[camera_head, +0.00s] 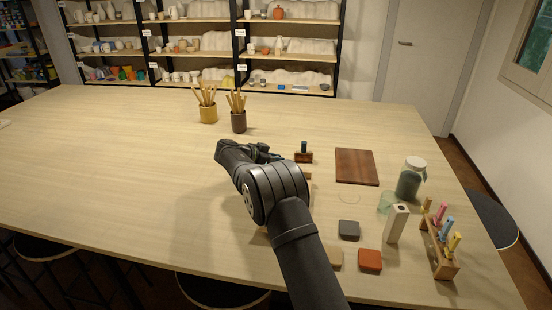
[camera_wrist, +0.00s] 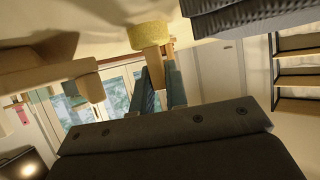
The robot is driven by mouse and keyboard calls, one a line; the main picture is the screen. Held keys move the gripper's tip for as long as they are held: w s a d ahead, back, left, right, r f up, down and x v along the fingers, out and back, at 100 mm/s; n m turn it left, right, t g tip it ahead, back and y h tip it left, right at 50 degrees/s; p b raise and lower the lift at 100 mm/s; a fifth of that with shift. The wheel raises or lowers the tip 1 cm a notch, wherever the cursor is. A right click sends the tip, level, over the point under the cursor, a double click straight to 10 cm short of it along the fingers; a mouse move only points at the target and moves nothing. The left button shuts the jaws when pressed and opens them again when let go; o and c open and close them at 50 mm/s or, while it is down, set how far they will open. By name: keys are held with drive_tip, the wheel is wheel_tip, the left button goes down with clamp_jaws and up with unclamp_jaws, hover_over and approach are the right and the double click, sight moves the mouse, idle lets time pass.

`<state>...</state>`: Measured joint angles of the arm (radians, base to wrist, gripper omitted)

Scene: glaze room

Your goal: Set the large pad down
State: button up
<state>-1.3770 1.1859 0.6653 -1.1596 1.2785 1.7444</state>
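My gripper (camera_head: 262,153) is low over the middle of the table and mostly hidden by my own wrist in the head view. In the wrist view, which is upside down, the two dark fingers (camera_wrist: 161,88) are closed on a wooden handle with a rough yellow head, which I take to be the large pad (camera_wrist: 148,35). The tabletop shows beyond the yellow head. Whether the pad touches the table cannot be told. The head view hides the pad behind my arm.
A dark-handled block (camera_head: 304,156) stands just right of my gripper, with a brown board (camera_head: 356,167) beyond. A jar (camera_head: 410,178), pale block (camera_head: 396,223), tool rack (camera_head: 440,240), grey square (camera_head: 348,230) and orange square (camera_head: 369,260) are to the right. The left table is mostly clear.

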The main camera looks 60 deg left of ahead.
drive_tip(key=o, duration=0.3)
drive_tip(key=shift+o, duration=0.2)
drive_tip(key=shift+r, duration=0.15)
drive_tip(key=v, duration=1.2)
drive_tip(key=x, duration=1.2)
drive_tip(key=shift+w, duration=0.1)
wheel_tip(320, 180, up, 3)
drive_tip(key=shift+f, duration=0.15)
drive_tip(key=shift+r, duration=0.65)
